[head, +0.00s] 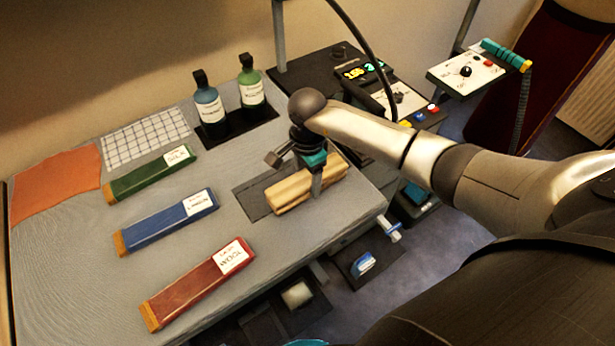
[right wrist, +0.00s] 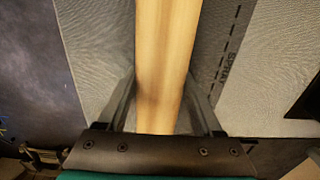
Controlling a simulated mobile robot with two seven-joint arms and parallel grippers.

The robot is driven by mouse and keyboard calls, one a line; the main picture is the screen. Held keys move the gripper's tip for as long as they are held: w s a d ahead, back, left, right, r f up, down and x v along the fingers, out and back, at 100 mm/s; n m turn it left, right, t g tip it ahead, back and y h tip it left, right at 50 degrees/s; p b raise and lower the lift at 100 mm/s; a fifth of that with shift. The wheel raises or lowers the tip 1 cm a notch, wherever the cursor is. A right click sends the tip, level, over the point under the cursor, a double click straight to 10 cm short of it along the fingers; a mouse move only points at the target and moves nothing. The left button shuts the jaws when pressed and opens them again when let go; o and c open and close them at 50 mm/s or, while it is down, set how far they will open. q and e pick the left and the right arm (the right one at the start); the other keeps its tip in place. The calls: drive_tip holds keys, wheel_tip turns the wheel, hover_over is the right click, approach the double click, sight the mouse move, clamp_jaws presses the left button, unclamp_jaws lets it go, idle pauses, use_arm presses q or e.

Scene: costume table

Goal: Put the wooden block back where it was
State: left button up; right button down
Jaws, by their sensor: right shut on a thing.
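The wooden block (head: 291,191) is long, pale and grooved, at the right end of the grey table in the head view. My right gripper (head: 315,187) is shut on it around its middle. In the right wrist view the block (right wrist: 167,65) runs between the two fingers. Under and beside it is a dark grey mat (head: 250,204), whose left part is uncovered; the right wrist view shows its dashed line and printed lettering (right wrist: 228,62). The block lies over the mat's front edge, offset from it. I cannot tell whether it touches the surface. My left gripper is not in view.
Green (head: 150,174), blue (head: 166,222) and red (head: 198,283) labelled boxes lie on the table (head: 95,275). Two dark bottles (head: 208,103) stand on a black mat behind. A control panel (head: 398,98) with a cable is at the back right.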

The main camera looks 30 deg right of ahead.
sight(308, 177)
drive_tip(key=shift+f, duration=0.15)
drive_tip(key=shift+c, duration=0.2)
unclamp_jaws()
wheel_tip(308, 177, up, 12)
drive_tip(key=shift+r+p, duration=0.2)
drive_tip(key=shift+p, duration=0.1)
